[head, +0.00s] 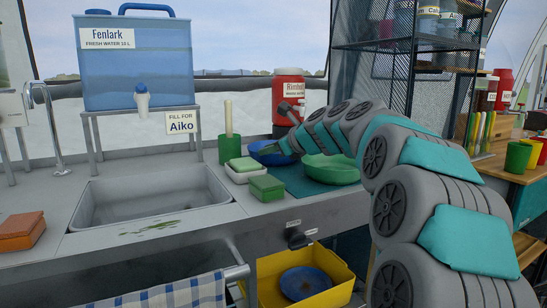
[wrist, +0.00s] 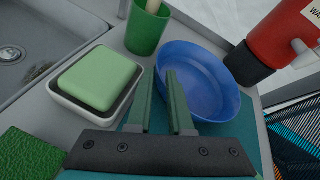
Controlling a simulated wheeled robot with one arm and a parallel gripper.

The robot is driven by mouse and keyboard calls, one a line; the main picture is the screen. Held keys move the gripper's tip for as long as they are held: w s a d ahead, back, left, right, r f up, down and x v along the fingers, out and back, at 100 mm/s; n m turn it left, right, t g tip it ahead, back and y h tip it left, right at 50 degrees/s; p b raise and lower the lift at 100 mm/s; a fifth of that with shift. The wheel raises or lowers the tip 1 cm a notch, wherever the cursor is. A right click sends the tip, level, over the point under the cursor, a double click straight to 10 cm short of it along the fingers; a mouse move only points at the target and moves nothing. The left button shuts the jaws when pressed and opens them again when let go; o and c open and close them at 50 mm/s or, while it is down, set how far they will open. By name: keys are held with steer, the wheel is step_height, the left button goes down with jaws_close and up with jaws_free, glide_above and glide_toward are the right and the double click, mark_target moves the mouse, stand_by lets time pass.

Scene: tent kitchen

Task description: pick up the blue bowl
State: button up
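The blue bowl (head: 262,150) sits at the back of the counter, right of the green soap block, with its right part hidden behind my arm's end in the head view. In the wrist view the bowl (wrist: 212,75) is upright and looks empty. My gripper (wrist: 158,76) is open, with two green fingers apart. The right finger overlaps the inside of the bowl and the left finger lies just outside its left rim. I cannot tell whether either finger touches it. In the head view my gripper (head: 287,148) is over the bowl's near right side.
A white dish with a green soap block (wrist: 98,78), a green cup (wrist: 148,28) and a red jug (wrist: 262,45) stand close around the bowl. The sink (head: 150,200) is left.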

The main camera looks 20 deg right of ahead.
steer(key=shift+x, duration=2.65)
steer(key=shift+a+r, duration=0.1)
steer(key=shift+a, duration=0.05)
jaws_close()
